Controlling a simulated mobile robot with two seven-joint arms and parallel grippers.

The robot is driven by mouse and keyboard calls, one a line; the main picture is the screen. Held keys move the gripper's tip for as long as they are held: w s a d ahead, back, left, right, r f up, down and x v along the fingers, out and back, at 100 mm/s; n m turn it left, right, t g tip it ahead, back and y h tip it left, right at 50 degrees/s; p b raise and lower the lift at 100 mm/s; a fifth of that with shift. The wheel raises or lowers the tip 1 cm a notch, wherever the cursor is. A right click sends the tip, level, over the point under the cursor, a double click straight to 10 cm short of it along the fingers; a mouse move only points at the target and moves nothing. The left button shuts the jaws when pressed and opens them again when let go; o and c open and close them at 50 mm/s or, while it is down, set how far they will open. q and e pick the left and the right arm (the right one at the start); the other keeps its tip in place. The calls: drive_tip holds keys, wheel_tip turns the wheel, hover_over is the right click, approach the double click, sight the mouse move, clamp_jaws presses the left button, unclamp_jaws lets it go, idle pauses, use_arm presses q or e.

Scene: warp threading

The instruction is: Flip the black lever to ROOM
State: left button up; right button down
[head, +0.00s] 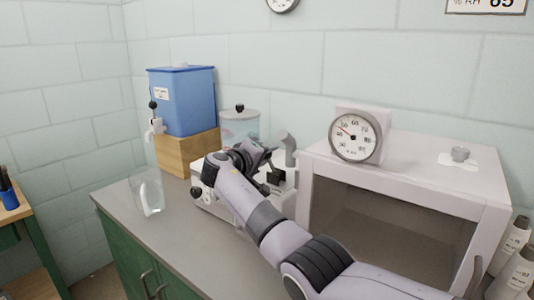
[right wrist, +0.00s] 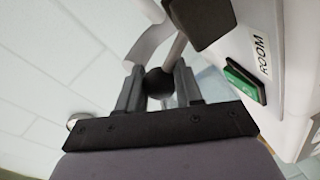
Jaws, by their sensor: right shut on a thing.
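In the right wrist view, my right gripper (right wrist: 158,90) is shut on the round black knob (right wrist: 158,82) of the lever, with one finger on each side of it. A pale metal rod (right wrist: 176,48) runs up from near the knob. The label ROOM (right wrist: 262,57) is on the white device beside the fingers, above a green rocker piece (right wrist: 245,83). In the head view, my right gripper (head: 267,156) is at the white device (head: 208,198) on the counter, and my arm hides much of it. I cannot make out the knob there. My left gripper is out of view.
A white cabinet (head: 410,167) with a round dial gauge (head: 356,135) stands close to the right of my arm. A blue tank (head: 182,100) on a wooden block (head: 185,150) and a clear jar (head: 240,125) stand behind. A glass beaker (head: 147,192) stands on the counter's left.

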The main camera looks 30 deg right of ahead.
idle(0.3)
drive_tip(key=c, duration=0.8)
unclamp_jaws()
drive_tip(key=b+v, duration=0.1)
drive_tip(key=v, duration=0.6)
drive_tip(key=shift+a, duration=0.1)
